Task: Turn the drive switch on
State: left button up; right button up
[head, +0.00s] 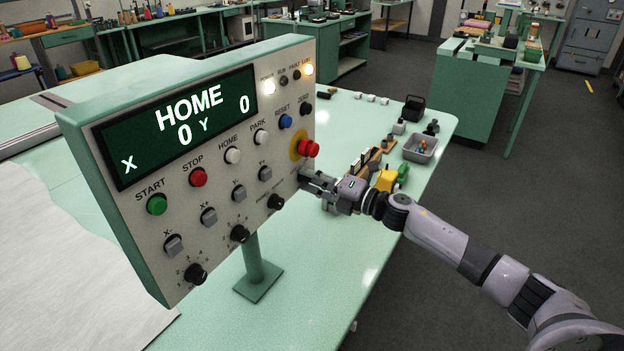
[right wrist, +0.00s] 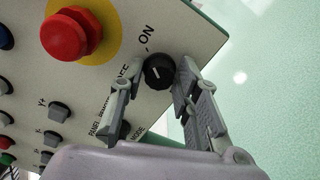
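The drive switch (right wrist: 159,72) is a black round knob on the panel face, between the OFF and ON labels in the right wrist view. A pale mark shows on it, but I cannot tell surely which label it points at. My right gripper (right wrist: 158,68) has its two grey fingers apart, one on each side of the knob; I cannot tell if they touch it. In the head view my right gripper (head: 309,180) is at the right edge of the control panel (head: 215,215) and hides the knob. My left gripper is not in view.
A red emergency-stop button (head: 309,148) on a yellow disc sits just above the gripper; it also shows in the right wrist view (right wrist: 70,33). A black mode knob (head: 276,202) is lower left. A grey bin (head: 420,150) and small parts stand on the green table behind.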

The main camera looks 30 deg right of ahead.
jog(key=o, duration=0.4)
jog(key=shift+s+d, duration=0.1)
jog(key=v, duration=1.1)
jog(key=shift+s+d, duration=0.2)
jog(key=shift+s, duration=0.15)
